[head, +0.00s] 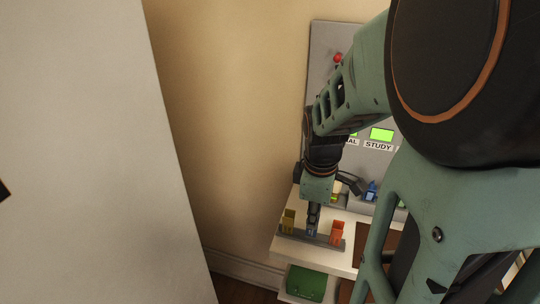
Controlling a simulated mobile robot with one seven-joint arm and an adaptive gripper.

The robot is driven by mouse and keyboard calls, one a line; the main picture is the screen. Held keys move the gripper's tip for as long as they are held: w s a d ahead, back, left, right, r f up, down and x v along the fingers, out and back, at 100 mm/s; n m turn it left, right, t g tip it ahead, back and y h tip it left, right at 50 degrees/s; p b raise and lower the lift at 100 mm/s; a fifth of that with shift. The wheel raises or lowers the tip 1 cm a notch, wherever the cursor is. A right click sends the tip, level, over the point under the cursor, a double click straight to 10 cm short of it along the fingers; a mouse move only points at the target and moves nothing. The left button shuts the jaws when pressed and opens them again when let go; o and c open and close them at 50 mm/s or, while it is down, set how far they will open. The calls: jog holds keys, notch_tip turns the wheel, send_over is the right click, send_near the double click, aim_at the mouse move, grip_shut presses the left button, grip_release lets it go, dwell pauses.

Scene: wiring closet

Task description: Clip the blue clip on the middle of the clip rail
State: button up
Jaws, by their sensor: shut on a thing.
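The grey clip rail (324,243) lies along the front left of the white shelf. A yellow clip (289,221) stands toward its left end and an orange clip (337,233) toward its right end. My gripper (313,225) points down between these two clips, over the middle of the rail. It is shut on the blue clip (311,234), which shows only as a small blue patch at the fingertips. The clip is at the rail, but I cannot tell whether it is seated on it. My gripper hides most of it.
A panel with green displays (381,134) and a red knob (338,58) stands behind. Another blue part (371,191) sits at its foot, right of my gripper. A green item (306,283) is below the shelf edge. A large pale surface (80,150) fills the left. My arm hides much of the right.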

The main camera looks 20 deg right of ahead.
jog(key=shift+f+b, duration=0.45)
jog(key=shift+f, duration=0.25)
jog(key=o, duration=1.2)
jog(key=shift+w+d, duration=0.1)
jog(key=shift+r, duration=0.15)
jog(key=shift+r+p, duration=1.95)
jog(key=shift+r, duration=0.25)
jog(key=shift+f, duration=0.15)
